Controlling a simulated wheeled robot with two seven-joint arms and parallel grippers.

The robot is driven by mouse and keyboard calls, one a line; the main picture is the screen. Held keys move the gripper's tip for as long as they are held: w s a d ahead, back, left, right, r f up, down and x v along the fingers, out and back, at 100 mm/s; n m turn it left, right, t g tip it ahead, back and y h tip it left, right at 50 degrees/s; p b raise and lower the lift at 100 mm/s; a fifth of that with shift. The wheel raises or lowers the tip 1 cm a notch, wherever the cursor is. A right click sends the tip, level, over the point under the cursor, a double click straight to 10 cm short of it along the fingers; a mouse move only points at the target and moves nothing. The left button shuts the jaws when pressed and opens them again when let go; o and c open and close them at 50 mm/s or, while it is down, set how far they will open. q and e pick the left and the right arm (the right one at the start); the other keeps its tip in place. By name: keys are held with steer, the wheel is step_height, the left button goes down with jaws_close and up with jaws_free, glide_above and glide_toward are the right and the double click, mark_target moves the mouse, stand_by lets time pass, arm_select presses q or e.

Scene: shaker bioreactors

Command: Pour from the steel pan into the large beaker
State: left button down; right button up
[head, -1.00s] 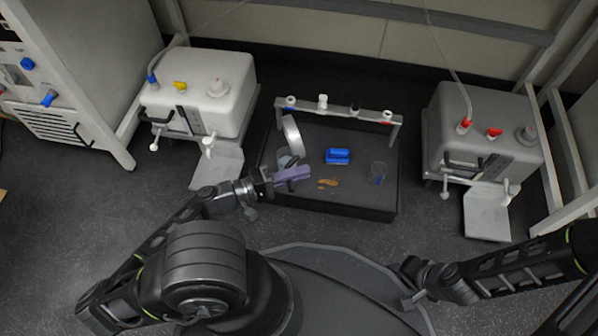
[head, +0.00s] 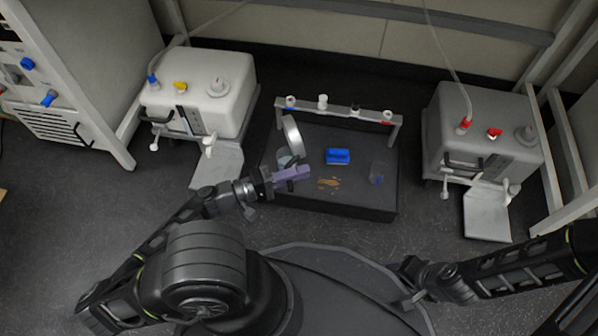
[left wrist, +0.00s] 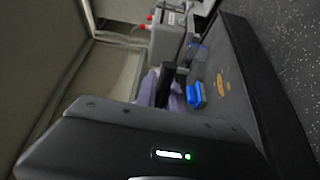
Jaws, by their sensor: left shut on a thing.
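The steel pan (head: 292,136) shows as a shiny round rim, tipped steeply onto its side above the left part of the dark tray-like table. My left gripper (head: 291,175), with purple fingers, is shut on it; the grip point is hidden. A pale clear vessel (head: 284,158), probably the large beaker, is partly hidden below the pan and behind the gripper.
A blue block-like object (head: 337,156) and a brown-orange patch (head: 328,183) lie mid-table (head: 345,203). A rail (head: 340,108) with several knobs spans the back. A white machine (head: 205,90) stands left, a grey machine (head: 480,125) right.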

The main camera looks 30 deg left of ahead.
arm_select(q)
steer(key=shift+r, duration=0.1)
steer(key=shift+w+d+r+g+y+p, duration=0.15)
steer(key=shift+r+g+y+p, duration=0.15)
steer(key=shift+p, duration=0.9)
steer(key=shift+w+d+r+g+y+p, duration=0.15)
steer(key=shift+r+p, duration=0.25)
steer(key=shift+p, duration=0.8)
steer(key=shift+w+d+r+g+y+p, duration=0.15)
steer(key=shift+r+g+p, duration=0.15)
steer(key=shift+p, duration=0.9)
steer(key=shift+a, duration=0.1)
steer(key=shift+r, duration=0.1)
steer(key=p, duration=0.2)
steer(key=g+y+p, duration=0.1)
steer(key=p, duration=0.2)
steer(key=shift+w+d+r, duration=0.15)
steer(key=shift+w+d, duration=0.2)
